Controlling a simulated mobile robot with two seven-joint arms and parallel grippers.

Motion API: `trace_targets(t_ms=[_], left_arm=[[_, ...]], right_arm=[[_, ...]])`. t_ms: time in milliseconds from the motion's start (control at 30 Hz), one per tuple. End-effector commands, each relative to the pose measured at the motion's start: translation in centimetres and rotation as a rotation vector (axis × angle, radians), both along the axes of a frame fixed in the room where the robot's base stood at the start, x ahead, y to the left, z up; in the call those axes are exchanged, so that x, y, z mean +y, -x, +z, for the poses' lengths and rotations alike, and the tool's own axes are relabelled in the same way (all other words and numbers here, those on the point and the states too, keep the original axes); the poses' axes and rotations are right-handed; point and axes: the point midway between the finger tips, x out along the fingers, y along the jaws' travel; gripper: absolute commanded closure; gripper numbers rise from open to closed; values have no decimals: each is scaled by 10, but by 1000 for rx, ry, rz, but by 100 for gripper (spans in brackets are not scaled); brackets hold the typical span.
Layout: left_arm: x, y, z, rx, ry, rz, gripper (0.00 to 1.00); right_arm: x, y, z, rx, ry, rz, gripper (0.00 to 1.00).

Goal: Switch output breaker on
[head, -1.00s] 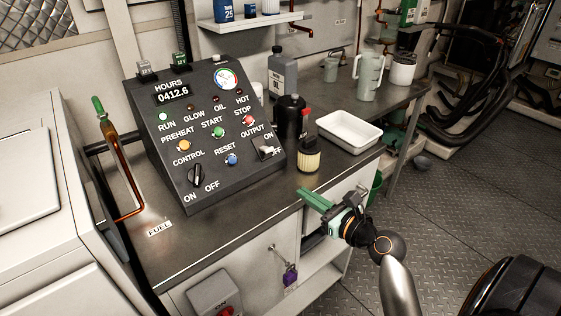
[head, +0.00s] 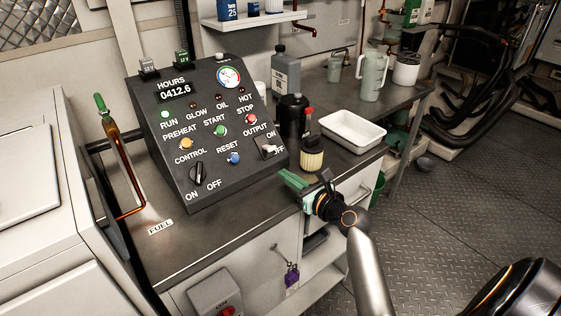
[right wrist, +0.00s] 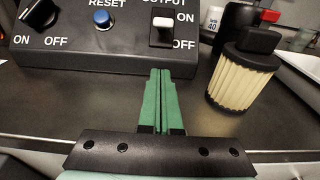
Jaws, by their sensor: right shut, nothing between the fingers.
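The output breaker (head: 268,148) is a white toggle at the lower right of the dark sloped control panel (head: 219,178). My right gripper (head: 284,174) has green fingers, pressed together and empty. It is in front of and below the breaker, apart from it, near the bench's front edge. In the right wrist view its fingertips (right wrist: 160,73) point at the panel just under the breaker. My left gripper is out of view.
A cream pleated filter with a black cap (head: 312,155) stands right of the breaker, close to my right gripper. A white tray (head: 353,130) and a dark bottle (head: 291,115) stand behind. The control knob (head: 198,173) and reset button (head: 233,159) are left of the breaker.

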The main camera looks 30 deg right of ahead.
Motion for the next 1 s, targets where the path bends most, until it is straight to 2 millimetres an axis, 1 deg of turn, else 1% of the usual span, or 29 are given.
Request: trace_targets(t_ms=[33, 67, 100, 200, 400, 600, 767, 867, 1000], left_arm=[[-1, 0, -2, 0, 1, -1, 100], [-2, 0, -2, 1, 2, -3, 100], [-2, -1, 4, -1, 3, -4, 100], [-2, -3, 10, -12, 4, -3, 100], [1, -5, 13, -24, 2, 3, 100], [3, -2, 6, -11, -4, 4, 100], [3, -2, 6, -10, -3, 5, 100], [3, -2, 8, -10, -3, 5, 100], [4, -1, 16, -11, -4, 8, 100]], right_arm=[[1, -12, -2, -1, 0, 1, 100], [1, -17, -2, -1, 1, 1, 100], [1, -19, 8, -3, 3, 0, 100], [2, -23, 23, -2, 3, -1, 100], [2, -28, 34, 1, 1, -1, 100], [2, -28, 35, 2, 0, -1, 100], [2, -28, 35, 2, 0, -1, 100], [2, -28, 36, 2, 0, -1, 100], [2, -28, 40, 2, 0, -1, 100]])
